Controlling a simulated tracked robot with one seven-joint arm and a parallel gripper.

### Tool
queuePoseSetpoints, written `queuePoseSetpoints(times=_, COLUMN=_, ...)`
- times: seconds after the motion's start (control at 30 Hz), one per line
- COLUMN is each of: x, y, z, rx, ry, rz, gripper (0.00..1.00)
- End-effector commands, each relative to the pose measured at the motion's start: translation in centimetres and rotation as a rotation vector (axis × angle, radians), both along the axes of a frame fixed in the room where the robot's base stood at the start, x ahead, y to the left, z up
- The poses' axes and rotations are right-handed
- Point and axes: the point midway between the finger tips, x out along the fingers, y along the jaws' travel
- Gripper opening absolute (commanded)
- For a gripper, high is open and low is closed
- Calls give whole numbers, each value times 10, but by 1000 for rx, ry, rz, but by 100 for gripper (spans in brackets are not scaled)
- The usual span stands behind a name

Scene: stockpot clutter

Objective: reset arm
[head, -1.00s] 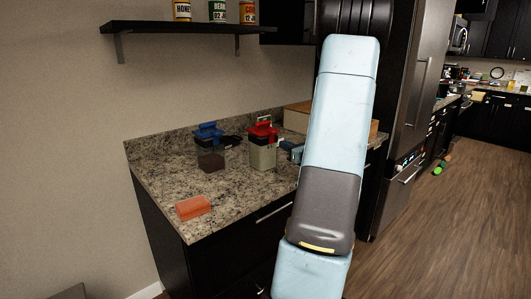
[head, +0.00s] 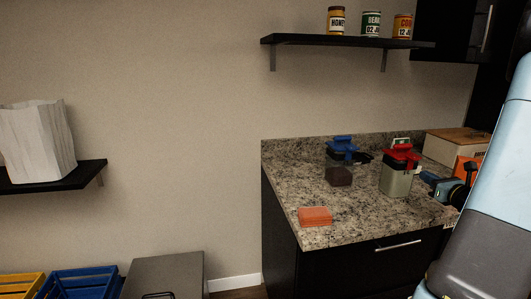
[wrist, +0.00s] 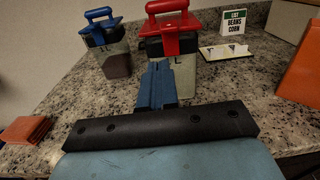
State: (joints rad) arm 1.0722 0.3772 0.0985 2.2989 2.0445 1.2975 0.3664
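My gripper (head: 430,179) is over the right part of the granite counter, its fingers pointing left in the head view. In the wrist view its blue fingers (wrist: 157,86) lie close together with nothing visible between them. They point toward the canister with the red lid (wrist: 186,72), which also stands on the counter in the head view (head: 396,181). I cannot tell whether they touch it. My arm fills the right edge of the head view.
A blue-lidded canister (head: 340,174) stands left of the red-lidded one. An orange box (head: 466,165) and a wood-topped box (head: 456,142) are at the right. A card (wrist: 233,22) stands behind. Jars (head: 371,24) sit on a shelf.

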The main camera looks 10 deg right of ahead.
Motion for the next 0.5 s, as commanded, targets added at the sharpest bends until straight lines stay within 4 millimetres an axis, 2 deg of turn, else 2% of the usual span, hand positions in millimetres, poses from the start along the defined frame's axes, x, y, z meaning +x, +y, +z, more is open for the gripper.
queuePoseSetpoints(times=0.07, x=8, y=28, z=11, rx=-53, ry=15, rz=76, gripper=0)
queuePoseSetpoints(times=0.27, x=18, y=136, z=40, rx=-286, ry=80, rz=380, gripper=0)
queuePoseSetpoints(times=0.4, x=6, y=208, z=52, rx=-477, ry=116, rz=594, gripper=0)
queuePoseSetpoints(times=0.5, x=-9, y=252, z=58, rx=-623, ry=134, rz=739, gripper=0)
